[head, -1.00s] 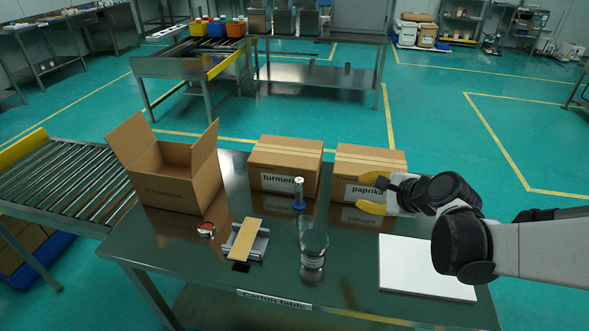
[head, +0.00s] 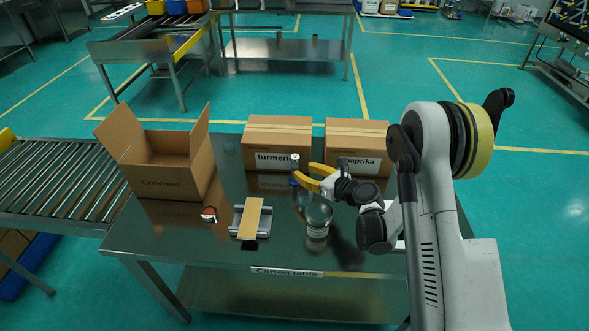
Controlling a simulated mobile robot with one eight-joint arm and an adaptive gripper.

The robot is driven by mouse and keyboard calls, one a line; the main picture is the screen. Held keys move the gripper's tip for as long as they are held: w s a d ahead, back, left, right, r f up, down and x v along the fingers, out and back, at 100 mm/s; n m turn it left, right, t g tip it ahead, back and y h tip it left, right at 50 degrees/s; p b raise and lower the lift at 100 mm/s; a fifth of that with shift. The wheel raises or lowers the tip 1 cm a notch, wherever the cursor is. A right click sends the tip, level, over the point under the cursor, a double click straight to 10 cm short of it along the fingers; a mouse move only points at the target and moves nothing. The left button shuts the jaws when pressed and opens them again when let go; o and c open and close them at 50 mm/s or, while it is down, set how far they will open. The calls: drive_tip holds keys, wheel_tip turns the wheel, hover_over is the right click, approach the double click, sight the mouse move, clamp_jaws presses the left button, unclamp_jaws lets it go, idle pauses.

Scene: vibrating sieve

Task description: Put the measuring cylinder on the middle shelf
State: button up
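A slim upright cylinder (head: 295,161) with a blue base, which looks like the measuring cylinder, stands on the carton table (head: 170,245) in front of the turmeric box. My gripper (head: 303,175) reaches in from the right with its yellow fingers spread apart. I cannot make out which shelf is the middle shelf; the carton table has a lower shelf (head: 270,295).
The turmeric box (head: 277,133) and paprika box (head: 357,135) stand behind. A clear glass vessel (head: 318,217) stands close in front of my gripper. An open carton (head: 165,180), a small red-and-white item (head: 209,214) and a tan strip on a metal holder (head: 250,218) are left.

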sight(298, 169)
drive_tip(key=b+x, duration=0.2)
drive_tip(key=x, duration=0.2)
drive_tip(key=shift+w+a+f, duration=0.15)
drive_tip(key=shift+f, duration=0.05)
drive_tip(key=shift+w+a, duration=0.4)
clamp_jaws()
